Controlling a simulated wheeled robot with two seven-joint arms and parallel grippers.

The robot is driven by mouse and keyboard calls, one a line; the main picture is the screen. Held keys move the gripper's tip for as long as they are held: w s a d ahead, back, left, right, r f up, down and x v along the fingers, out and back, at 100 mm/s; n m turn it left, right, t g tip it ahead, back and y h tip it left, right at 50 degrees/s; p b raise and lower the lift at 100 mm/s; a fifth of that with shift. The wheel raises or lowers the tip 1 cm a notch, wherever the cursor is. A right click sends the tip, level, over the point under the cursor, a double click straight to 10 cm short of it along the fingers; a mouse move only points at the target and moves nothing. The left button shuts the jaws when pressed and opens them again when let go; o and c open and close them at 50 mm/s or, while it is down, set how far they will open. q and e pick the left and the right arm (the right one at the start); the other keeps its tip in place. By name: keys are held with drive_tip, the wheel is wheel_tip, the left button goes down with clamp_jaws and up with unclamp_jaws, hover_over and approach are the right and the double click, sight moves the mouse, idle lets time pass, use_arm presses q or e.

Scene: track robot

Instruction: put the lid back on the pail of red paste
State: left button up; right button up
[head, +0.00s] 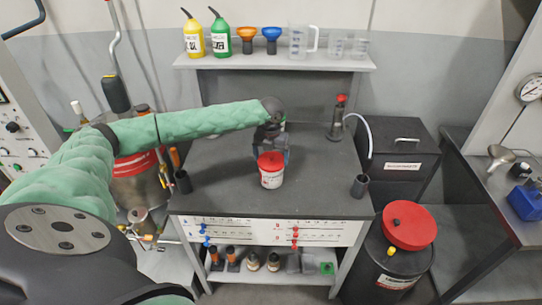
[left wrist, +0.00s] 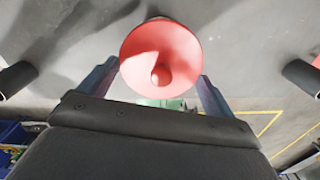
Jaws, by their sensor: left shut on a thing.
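The white pail (head: 271,181) with a red label stands on the dark bench top, near its middle. A round red lid (head: 270,160) is directly over its mouth, with no clear gap visible between them. My left gripper (head: 271,156) points down at the lid from behind, with a finger on each side, shut on it. In the left wrist view the red lid (left wrist: 160,42) shows face-on with a round knob, between the two fingers, and hides the pail. Whether the lid is fully seated cannot be told. My right gripper is not in view.
Dark cups stand at the bench's left (head: 183,182) and right (head: 360,186) edges. A red-capped bottle (head: 338,117) stands at the back right. A shelf (head: 275,64) above holds bottles, funnels and jugs. The bench top between is mostly clear.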

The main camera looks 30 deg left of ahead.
use_arm(q)
drive_tip(key=shift+p, duration=0.4)
idle(0.4)
idle(0.4)
drive_tip(key=o, duration=0.7)
drive_tip(key=shift+r, duration=0.15)
drive_tip(key=shift+r+p, duration=1.95)
drive_tip(key=shift+r, duration=0.25)
drive_tip(key=shift+r+p, duration=0.75)
drive_tip(key=shift+r, duration=0.45)
